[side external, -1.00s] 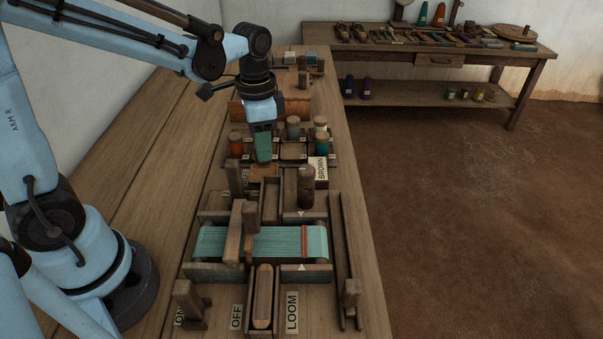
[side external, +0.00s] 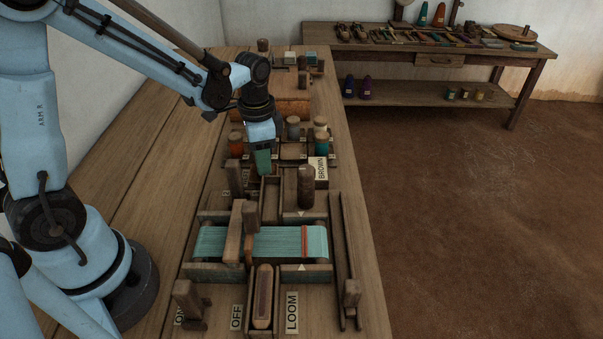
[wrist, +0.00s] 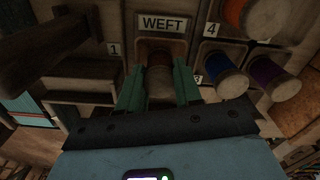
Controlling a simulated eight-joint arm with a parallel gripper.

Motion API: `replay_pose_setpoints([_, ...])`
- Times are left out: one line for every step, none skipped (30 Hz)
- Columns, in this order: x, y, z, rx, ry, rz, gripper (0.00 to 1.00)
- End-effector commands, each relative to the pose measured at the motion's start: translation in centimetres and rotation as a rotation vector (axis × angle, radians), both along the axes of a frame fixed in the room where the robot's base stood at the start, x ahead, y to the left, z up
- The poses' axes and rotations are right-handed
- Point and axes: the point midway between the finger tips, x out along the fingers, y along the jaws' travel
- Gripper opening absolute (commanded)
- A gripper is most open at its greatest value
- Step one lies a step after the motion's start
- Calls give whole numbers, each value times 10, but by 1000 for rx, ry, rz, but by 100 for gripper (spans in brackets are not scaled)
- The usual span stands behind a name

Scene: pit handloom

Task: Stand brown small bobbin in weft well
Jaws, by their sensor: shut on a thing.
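My gripper (wrist: 158,92) has green fingers, shut on the brown small bobbin (wrist: 160,88) in the wrist view. The bobbin's far end lies within the wooden frame of the weft well (wrist: 150,44), just below the WEFT label. I cannot tell whether it touches the well's floor. In the side external view my gripper (side external: 263,172) points down among the wooden compartments behind the loom; the bobbin and the well are not clearly seen there.
Blue (wrist: 225,82), purple (wrist: 272,78) and orange (wrist: 248,12) spools stand right of the well. A dark brown cylinder (side external: 306,187) stands near the BROWN label (side external: 321,168). A wooden post (side external: 235,178) stands close left of my gripper. The loom's teal warp (side external: 275,242) is in front.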

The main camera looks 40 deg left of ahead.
Motion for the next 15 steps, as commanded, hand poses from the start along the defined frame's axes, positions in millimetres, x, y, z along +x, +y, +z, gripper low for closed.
replay_pose_setpoints([0,0,-1,0,0,0,5])
replay_pose_setpoints([0,0,-1,0,0,0,37])
replay_pose_setpoints([0,0,-1,0,0,0,43])
replay_pose_setpoints([0,0,-1,0,0,0,48])
replay_pose_setpoints([0,0,-1,0,0,0,52])
replay_pose_setpoints([0,0,-1,0,0,0,59])
replay_pose_setpoints([0,0,-1,0,0,0,60])
replay_pose_setpoints([0,0,-1,0,0,0,60])
replay_pose_setpoints([0,0,-1,0,0,0,60])
replay_pose_setpoints([0,0,-1,0,0,0,60])
replay_pose_setpoints([0,0,-1,0,0,0,60])
replay_pose_setpoints([0,0,-1,0,0,0,60])
replay_pose_setpoints([0,0,-1,0,0,0,60])
replay_pose_setpoints([0,0,-1,0,0,0,60])
replay_pose_setpoints([0,0,0,0,0,0,60])
